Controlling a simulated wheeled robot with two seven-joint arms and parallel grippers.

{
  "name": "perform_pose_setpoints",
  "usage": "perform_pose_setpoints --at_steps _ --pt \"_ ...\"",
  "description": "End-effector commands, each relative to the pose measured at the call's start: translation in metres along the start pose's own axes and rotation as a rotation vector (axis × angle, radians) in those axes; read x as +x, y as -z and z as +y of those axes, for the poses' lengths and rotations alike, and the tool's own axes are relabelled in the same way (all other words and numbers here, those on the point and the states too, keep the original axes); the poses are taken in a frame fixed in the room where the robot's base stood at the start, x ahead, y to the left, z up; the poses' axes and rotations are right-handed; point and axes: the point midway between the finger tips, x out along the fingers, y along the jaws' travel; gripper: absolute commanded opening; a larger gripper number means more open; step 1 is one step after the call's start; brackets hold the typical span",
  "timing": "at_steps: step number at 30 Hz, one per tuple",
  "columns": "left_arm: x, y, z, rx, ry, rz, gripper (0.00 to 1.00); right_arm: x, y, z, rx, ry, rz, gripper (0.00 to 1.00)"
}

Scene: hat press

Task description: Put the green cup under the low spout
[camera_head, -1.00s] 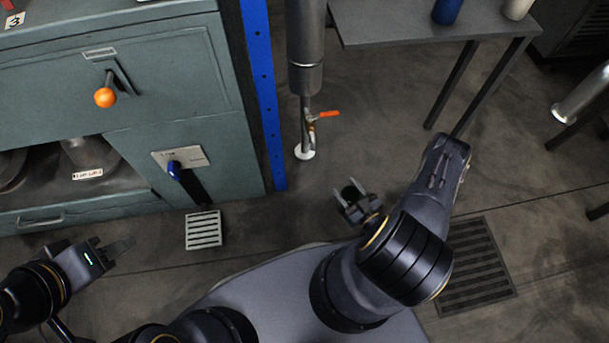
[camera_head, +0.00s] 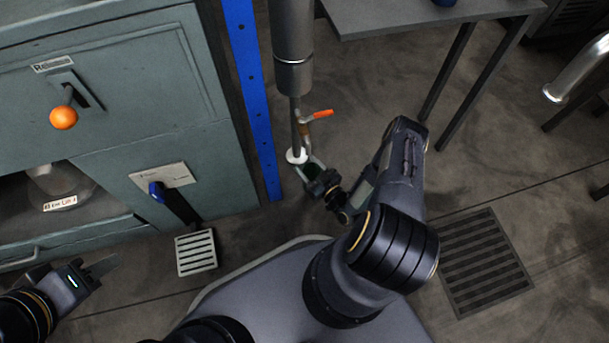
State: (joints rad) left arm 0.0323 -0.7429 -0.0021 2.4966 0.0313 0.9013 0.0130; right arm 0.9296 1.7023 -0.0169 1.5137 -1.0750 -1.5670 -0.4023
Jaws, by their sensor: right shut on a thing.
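The green cup (camera_head: 313,169) shows only as a small dark green patch between the fingers of my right gripper (camera_head: 311,169). The gripper is shut on it and hides most of it. It is close beside the lower end of a thin vertical spout (camera_head: 296,125) with an orange lever (camera_head: 322,114). A white disc (camera_head: 296,156) is at the spout's lower end. I cannot tell whether the cup is directly below the spout or touching it. My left gripper (camera_head: 103,265) is at the lower left, away from these; its finger gap is unclear.
A blue post (camera_head: 250,90) stands just left of the spout. A grey table (camera_head: 420,18) is at the upper right. Floor grates (camera_head: 487,265) lie below.

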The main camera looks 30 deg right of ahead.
Motion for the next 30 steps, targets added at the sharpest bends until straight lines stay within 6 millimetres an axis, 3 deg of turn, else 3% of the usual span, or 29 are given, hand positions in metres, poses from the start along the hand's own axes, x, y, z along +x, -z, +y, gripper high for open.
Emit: perform_pose_setpoints --at_steps 1,8,15,27,28,30 --pt "0.006 -0.003 -0.003 0.000 0.000 0.000 0.38 0.006 -0.009 0.000 -0.001 0.001 0.002 0.09" --pt "0.011 -0.006 -0.005 0.000 0.000 0.000 0.38 0.016 -0.020 0.000 -0.001 0.000 0.001 0.09" --pt "0.028 -0.014 -0.013 0.000 0.000 0.000 0.38 0.020 -0.054 0.000 0.000 -0.001 0.000 0.09" --pt "0.026 -0.013 -0.012 0.000 0.000 0.000 0.38 0.020 -0.057 0.000 -0.001 0.000 0.001 0.09" --pt "0.026 -0.013 -0.012 0.000 0.000 0.000 0.38 0.020 -0.057 0.000 -0.001 0.000 0.000 0.54" --pt "0.026 -0.013 -0.012 0.000 0.000 0.000 0.38 0.020 -0.057 0.000 -0.001 0.000 0.000 0.63"
